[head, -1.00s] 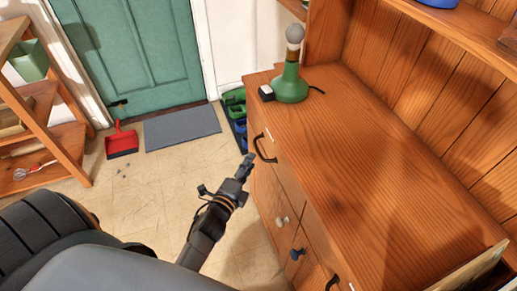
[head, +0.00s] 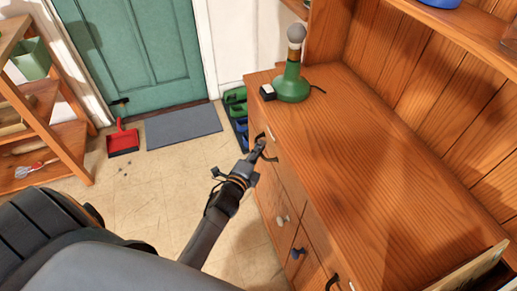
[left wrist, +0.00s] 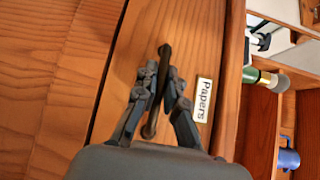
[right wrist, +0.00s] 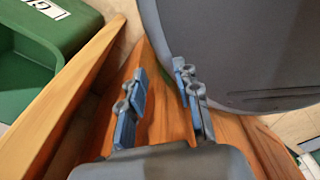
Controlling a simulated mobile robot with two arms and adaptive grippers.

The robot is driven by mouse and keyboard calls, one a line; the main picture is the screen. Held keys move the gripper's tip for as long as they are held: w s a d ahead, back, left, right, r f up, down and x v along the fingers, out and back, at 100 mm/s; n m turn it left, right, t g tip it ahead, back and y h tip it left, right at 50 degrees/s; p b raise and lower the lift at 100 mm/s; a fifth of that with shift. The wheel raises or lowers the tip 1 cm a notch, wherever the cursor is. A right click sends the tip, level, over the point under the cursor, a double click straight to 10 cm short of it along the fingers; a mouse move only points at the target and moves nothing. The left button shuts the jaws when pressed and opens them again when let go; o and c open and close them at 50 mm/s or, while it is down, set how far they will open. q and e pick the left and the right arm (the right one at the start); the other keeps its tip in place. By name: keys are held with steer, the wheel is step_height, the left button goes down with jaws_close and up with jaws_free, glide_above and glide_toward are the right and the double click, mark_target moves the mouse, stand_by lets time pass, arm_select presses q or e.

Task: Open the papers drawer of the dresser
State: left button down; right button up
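The wooden dresser (head: 340,130) stands at the right in the head view. Its papers drawer (left wrist: 185,45) carries a white "Papers" label (left wrist: 202,100) in the left wrist view. The drawer's dark bar handle (left wrist: 165,52) runs between the fingers of my left gripper (left wrist: 162,72), which look closed in on it. In the head view my left gripper (head: 260,148) is at the handle near the dresser's far end and partly covers it. The drawer front looks flush with the dresser. My right gripper (right wrist: 160,75) is open and empty in the right wrist view.
A green lamp (head: 291,85) stands on the dresser's far end. A grey mat (head: 183,126) and red dustpan (head: 122,140) lie on open floor. A wooden shelf (head: 50,125) stands left.

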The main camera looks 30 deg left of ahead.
arm_select(q)
steer(key=s+a+p, duration=0.2)
steer(key=s+a, duration=1.3)
steer(key=s, duration=0.2)
steer(key=shift+a, duration=0.1)
steer(key=c, duration=1.4)
jaws_free()
steer(key=s, duration=1.2)
steer(key=shift+d+r, duration=0.35)
steer(key=shift+r, duration=0.05)
